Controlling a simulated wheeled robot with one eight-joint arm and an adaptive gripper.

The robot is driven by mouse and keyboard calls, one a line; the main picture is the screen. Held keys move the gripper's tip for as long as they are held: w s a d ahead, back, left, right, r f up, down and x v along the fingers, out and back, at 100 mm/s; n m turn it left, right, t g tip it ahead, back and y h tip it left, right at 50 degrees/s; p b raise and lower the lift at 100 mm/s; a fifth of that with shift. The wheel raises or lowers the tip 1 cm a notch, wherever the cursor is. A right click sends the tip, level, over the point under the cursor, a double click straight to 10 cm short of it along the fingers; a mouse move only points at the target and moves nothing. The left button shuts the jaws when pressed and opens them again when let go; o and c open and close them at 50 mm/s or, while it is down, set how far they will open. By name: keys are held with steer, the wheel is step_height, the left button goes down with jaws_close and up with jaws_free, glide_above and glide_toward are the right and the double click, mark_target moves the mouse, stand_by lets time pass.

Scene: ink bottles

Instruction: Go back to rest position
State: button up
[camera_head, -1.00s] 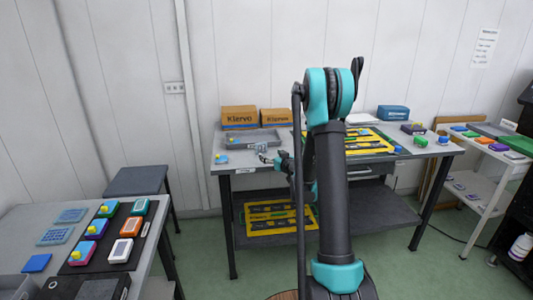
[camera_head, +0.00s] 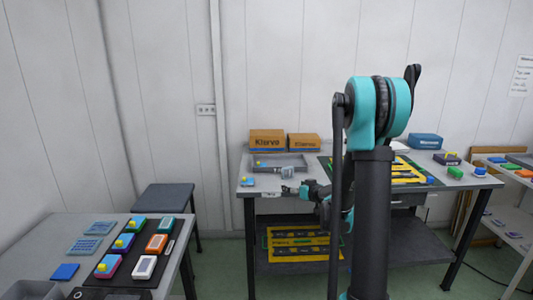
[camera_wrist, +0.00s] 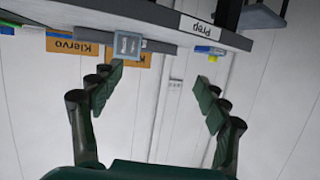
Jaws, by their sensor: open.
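My gripper (camera_head: 289,189) is in front of the prep table's near edge in the head view, partly blurred into the arm behind it. In the wrist view my gripper (camera_wrist: 158,76) is open with nothing between its dark green fingers; that picture is upside down. A small pale grey-blue square block (camera_head: 287,172) sits near the table's front edge, beside the grey tray (camera_head: 298,158). The block (camera_wrist: 126,46) also shows in the wrist view, beyond the left finger and apart from it. A small blue and yellow piece (camera_head: 247,182) lies at the table's left front corner.
The prep table (camera_head: 243,172) carries cardboard boxes (camera_head: 267,140) and a yellow rack (camera_head: 408,180). A left table (camera_head: 40,242) holds several coloured pieces on a dark mat (camera_head: 122,268). A dark stool (camera_head: 163,196) stands between them. A white cart (camera_head: 515,222) is at the right.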

steer(key=s+d+f+m+g+h, duration=0.1)
steer(key=s+f+g+h, duration=0.1)
steer(key=s, duration=1)
steer(key=s+d+f+m+g+h, duration=0.1)
steer(key=s+f+g+h, duration=0.1)
steer(key=s, duration=1.1)
steer(key=s+d+f+m+g+h, duration=0.1)
steer(key=s+g, duration=0.4)
steer(key=s, duration=0.8)
step_height(320, 180, down, 3)
steer(key=shift+s+d+r+m+h, duration=0.1)
steer(key=shift+s+d+m+h, duration=0.15)
steer(key=shift+m+h, duration=0.2)
steer(key=shift+c, duration=0.6)
